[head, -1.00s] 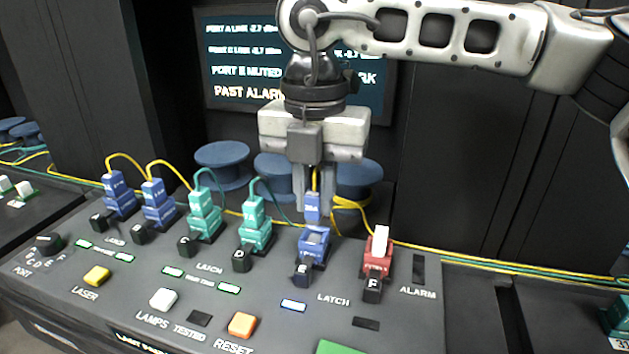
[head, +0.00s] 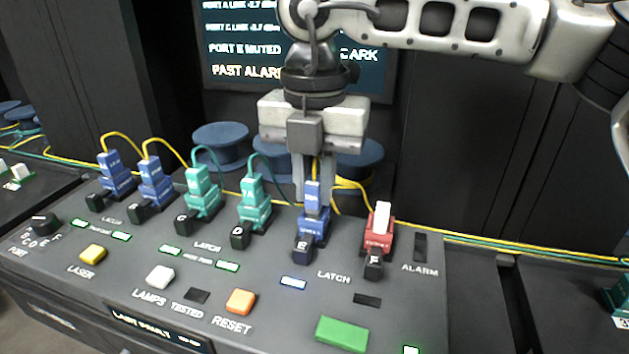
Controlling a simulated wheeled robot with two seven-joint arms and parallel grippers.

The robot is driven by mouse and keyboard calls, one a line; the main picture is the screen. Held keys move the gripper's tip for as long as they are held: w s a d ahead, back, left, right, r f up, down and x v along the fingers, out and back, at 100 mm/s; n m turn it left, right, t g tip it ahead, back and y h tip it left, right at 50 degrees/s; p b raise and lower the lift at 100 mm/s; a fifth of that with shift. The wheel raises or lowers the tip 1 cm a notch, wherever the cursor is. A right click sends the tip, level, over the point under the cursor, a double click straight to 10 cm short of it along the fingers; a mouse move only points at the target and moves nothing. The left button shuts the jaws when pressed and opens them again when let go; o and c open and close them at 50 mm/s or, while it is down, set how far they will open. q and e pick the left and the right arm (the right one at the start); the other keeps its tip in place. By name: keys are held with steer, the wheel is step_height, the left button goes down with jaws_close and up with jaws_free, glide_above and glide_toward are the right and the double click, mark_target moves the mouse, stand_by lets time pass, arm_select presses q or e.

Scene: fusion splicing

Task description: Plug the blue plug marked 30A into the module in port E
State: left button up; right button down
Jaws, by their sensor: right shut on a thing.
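My right gripper (head: 313,192) points straight down over port E, shut on the blue plug (head: 312,199). The plug is upright and meets the top of the blue module (head: 314,226) in port E, with no gap that I can see between them. How deep it sits I cannot tell, and its marking is too small to read. A yellow fibre runs up from behind the plug between the fingers. The black latch (head: 302,250) marked E is at the module's front. My left gripper is not in view.
Teal module D (head: 254,213) stands close on the left, and red module F (head: 379,232) with a white plug close on the right. Blue spools (head: 221,140) and yellow fibres lie behind. Buttons, including a green one (head: 342,334), line the front.

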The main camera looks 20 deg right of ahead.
steer(key=shift+b, duration=0.4)
stand_by(0.9)
steer(key=shift+f+b, duration=0.5)
steer(key=shift+f, duration=0.1)
stand_by(0.3)
steer(key=c, duration=1.3)
jaws_free()
steer(key=shift+o, duration=0.2)
